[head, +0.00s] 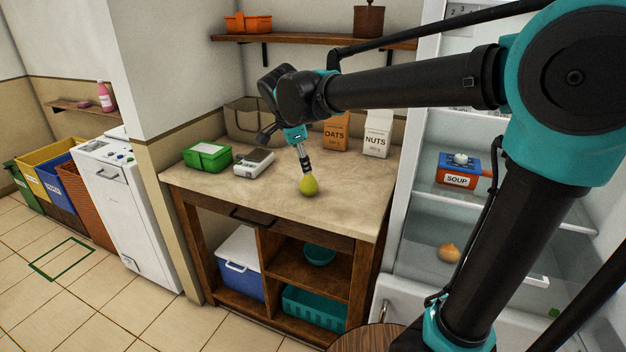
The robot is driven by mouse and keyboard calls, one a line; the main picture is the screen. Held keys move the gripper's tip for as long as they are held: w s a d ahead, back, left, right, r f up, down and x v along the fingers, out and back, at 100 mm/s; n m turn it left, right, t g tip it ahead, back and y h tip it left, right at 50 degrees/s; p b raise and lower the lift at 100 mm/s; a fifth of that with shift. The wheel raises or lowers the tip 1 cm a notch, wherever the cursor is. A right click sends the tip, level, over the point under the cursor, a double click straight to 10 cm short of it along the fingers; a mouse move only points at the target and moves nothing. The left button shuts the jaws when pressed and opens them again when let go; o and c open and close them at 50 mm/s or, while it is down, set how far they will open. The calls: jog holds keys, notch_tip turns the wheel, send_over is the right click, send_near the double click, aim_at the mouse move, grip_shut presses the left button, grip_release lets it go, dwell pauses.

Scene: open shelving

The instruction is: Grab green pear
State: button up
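The green pear (309,186) is yellow-green and stands on the beige countertop (255,193), near its front edge. My gripper (306,170) points down from the end of my arm, directly at the top of the pear. Its fingertips overlap or touch the pear's upper part in the head view. The gripper is small here, and I cannot tell whether its fingers are apart or closed on the pear.
A green box (207,157) and a kitchen scale (254,162) stand left of the pear. An oats package (336,131) and a nuts package (377,134) stand at the back. An open fridge (412,190) is on the right. The counter's right part is clear.

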aim_at(308, 181)
jog(key=x, duration=1.2)
jog(key=shift+w+r, duration=0.2)
jog(key=shift+w, duration=0.05)
jog(key=shift+x, duration=2.95)
jog(key=shift+a, duration=0.15)
jog(key=shift+c, duration=0.5)
jog(key=c, duration=1.3)
